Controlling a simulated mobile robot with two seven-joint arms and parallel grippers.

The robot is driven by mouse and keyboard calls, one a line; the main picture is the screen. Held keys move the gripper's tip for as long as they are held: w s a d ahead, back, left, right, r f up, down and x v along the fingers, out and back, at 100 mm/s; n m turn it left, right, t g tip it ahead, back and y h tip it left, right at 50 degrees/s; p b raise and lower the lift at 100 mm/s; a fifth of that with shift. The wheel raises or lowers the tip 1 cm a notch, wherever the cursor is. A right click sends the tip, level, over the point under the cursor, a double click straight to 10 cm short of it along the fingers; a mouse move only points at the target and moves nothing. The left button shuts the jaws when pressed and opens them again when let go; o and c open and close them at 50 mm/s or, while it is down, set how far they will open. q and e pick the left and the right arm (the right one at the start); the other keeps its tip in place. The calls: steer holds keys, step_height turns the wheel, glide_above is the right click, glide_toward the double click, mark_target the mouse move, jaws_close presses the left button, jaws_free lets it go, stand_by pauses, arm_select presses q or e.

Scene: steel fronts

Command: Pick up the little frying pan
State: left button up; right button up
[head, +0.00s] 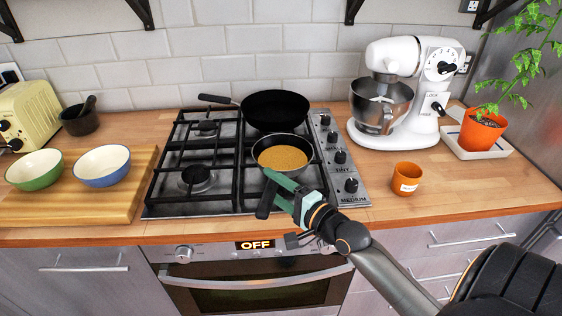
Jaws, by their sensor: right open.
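The little frying pan (258,152) sits on the front right of the gas hob. It is dark outside, with a tan, grainy-looking inside or filling. My right gripper (271,192), dark with green parts, is open just in front of and below the pan in the picture. Whether it touches the pan or its handle I cannot tell. My left gripper is not in view.
A larger black pan (275,109) stands behind, its handle pointing left. The hob (172,184) has free grates at left. A wooden board (110,206) holds two bowls. An orange cup (406,179), a white stand mixer (420,110) and a potted plant (482,132) stand at right.

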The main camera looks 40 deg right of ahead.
steer(key=shift+w+a+f, duration=0.1)
steer(key=shift+w, duration=0.5)
steer(key=shift+c, duration=0.2)
jaws_close()
stand_by(0.7)
